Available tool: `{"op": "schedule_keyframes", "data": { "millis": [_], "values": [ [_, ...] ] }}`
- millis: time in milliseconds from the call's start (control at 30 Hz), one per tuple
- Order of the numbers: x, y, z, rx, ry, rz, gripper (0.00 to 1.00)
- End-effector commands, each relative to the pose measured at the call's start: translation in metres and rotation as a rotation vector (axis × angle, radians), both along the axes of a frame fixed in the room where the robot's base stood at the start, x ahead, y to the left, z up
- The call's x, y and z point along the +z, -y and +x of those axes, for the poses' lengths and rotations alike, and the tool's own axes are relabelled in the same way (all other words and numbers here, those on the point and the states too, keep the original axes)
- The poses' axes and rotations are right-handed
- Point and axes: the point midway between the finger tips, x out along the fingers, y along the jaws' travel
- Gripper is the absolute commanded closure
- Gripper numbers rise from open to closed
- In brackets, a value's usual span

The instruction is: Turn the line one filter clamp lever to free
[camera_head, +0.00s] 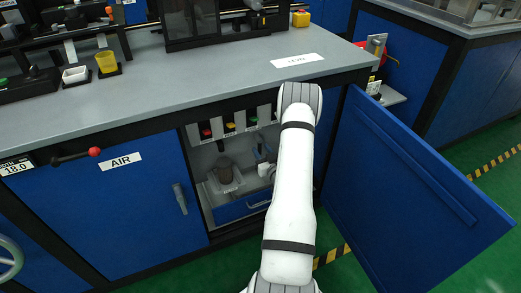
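The open cabinet under the bench (205,205) holds a brown cylinder (224,172) on a pale block, which may be a filter. A bluish upright part (262,153) stands to its right, partly behind my arm. I cannot tell which part is the line one filter clamp lever, or its position. My white arm rises from the bottom and bends at the cabinet's top edge. A white rounded piece beside it in the cabinet may be my wrist. My gripper's fingers are hidden, so its state and any contact do not show.
Red, yellow and green knobs (230,126) line the cabinet's upper inside. A blue drawer front (243,206) lies below. The blue door (400,190) stands open at right. A red-balled lever (75,156) is beside the AIR label (121,161). Green floor is clear at right.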

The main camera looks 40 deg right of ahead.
Motion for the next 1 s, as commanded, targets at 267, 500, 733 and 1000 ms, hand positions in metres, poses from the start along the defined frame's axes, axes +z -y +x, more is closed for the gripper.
{"op": "schedule_keyframes", "data": {
  "millis": [267, 500, 733, 1000],
  "values": [
    [0.000, 0.009, 0.019, -0.009, 0.000, 0.000, 0.64],
    [0.000, 0.010, 0.019, -0.011, -0.001, 0.000, 0.64],
    [0.000, 0.011, 0.018, -0.011, -0.001, 0.000, 0.83],
    [0.000, 0.011, 0.018, -0.011, -0.001, 0.000, 1.00]
  ]
}}
